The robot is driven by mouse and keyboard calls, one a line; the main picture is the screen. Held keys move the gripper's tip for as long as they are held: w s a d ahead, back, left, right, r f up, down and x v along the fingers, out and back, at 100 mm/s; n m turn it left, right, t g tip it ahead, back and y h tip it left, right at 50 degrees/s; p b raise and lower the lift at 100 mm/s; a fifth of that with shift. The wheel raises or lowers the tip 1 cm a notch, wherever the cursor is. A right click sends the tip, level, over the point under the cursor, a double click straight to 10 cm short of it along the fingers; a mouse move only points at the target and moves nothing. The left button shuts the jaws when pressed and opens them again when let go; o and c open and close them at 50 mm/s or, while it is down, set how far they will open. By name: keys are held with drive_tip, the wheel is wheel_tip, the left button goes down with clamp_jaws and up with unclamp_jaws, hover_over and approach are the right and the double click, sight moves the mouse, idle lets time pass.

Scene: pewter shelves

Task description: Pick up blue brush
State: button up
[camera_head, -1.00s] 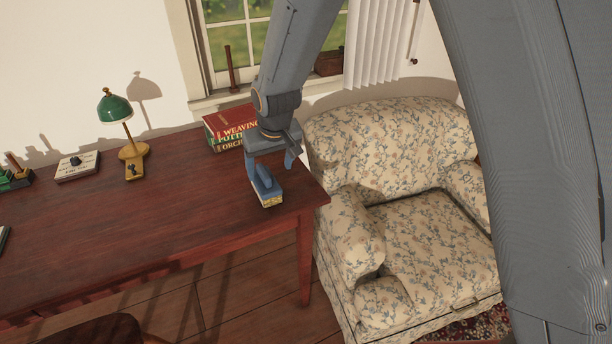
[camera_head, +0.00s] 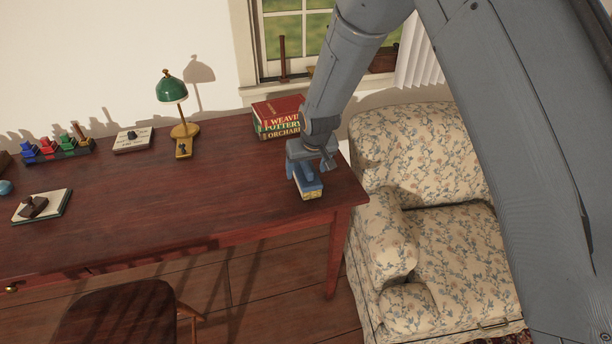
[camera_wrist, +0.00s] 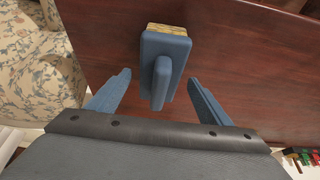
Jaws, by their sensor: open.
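The blue brush (camera_head: 308,183) lies near the right end of the dark red desk (camera_head: 225,185), with a pale yellowish layer under its blue body. In the wrist view the brush (camera_wrist: 174,44) has a raised blue grip along its middle. My gripper (camera_head: 311,165) is over the desk at the brush. In the wrist view my gripper (camera_wrist: 158,84) is open, with one finger on each side of the near end of the brush's grip. Neither finger looks to touch it. The exact height gap cannot be told.
A stack of books (camera_head: 277,117) stands just behind my gripper. A floral armchair (camera_head: 430,245) is right of the desk. The desk's middle is clear.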

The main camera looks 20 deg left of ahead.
drive_tip(key=shift+w+f, duration=0.15)
drive_tip(key=shift+f, duration=0.3)
drive_tip(key=shift+a, duration=0.1)
drive_tip(key=c, duration=1.2)
drive_tip(key=shift+r, duration=0.1)
drive_tip(key=shift+c, duration=0.2)
